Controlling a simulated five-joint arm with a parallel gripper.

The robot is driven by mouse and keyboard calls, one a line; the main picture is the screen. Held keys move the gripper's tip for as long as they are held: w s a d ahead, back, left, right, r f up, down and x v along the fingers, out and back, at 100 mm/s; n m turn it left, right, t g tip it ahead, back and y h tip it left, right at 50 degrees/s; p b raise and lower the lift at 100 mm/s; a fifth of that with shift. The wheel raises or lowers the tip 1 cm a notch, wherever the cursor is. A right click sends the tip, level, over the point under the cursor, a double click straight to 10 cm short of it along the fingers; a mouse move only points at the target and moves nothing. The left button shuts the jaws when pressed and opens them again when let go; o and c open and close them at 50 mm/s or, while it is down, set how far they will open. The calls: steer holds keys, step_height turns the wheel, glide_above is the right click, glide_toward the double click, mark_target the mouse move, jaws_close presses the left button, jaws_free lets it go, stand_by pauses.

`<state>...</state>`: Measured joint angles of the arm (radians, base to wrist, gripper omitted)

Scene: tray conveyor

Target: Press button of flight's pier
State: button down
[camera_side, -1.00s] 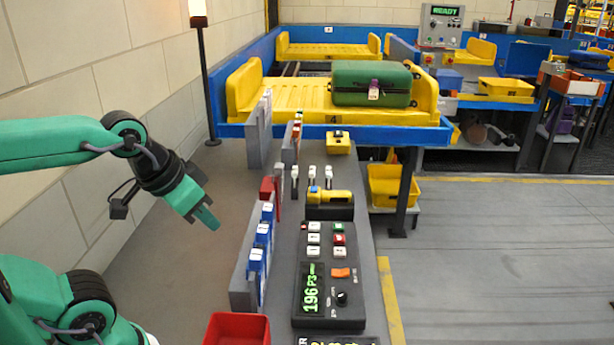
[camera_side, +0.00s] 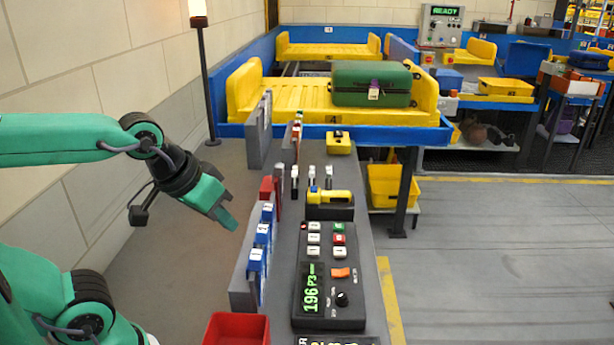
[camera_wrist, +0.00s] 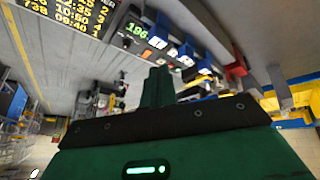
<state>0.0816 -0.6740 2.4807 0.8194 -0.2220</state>
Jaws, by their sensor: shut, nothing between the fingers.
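A dark control panel (camera_side: 315,262) lies on the grey counter, with several white buttons (camera_side: 313,239), a green button (camera_side: 338,227) and a red button (camera_side: 339,239). Its green display (camera_side: 311,288) reads 196 and P3; the 196 also shows in the wrist view (camera_wrist: 136,30). A green suitcase (camera_side: 350,84) with a purple-and-white tag lies on the yellow tray. My gripper (camera_side: 230,222) is shut and empty, above the counter and left of the panel, apart from it. In the wrist view its closed fingers (camera_wrist: 157,86) hide part of the counter.
Blue-and-white blocks (camera_side: 256,260) stand along the counter's left side. A yellow scanner-like tool (camera_side: 330,196) rests behind the buttons. A red bin (camera_side: 237,329) is in front. A board with yellow figures (camera_wrist: 72,14) shows in the wrist view. Space between gripper and blocks is clear.

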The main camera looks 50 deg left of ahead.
steer(key=w+d+f+n+h, duration=0.1)
steer(key=w+d+n+h, duration=0.1)
steer(key=w+d+n, duration=0.45)
steer(key=t+y, duration=0.2)
steer(key=t, duration=0.1)
glide_above(336, 253)
step_height(336, 253, down, 9)
steer(key=shift+r, duration=0.15)
steer(key=shift+f, duration=0.25)
steer(key=shift+f, duration=4.15)
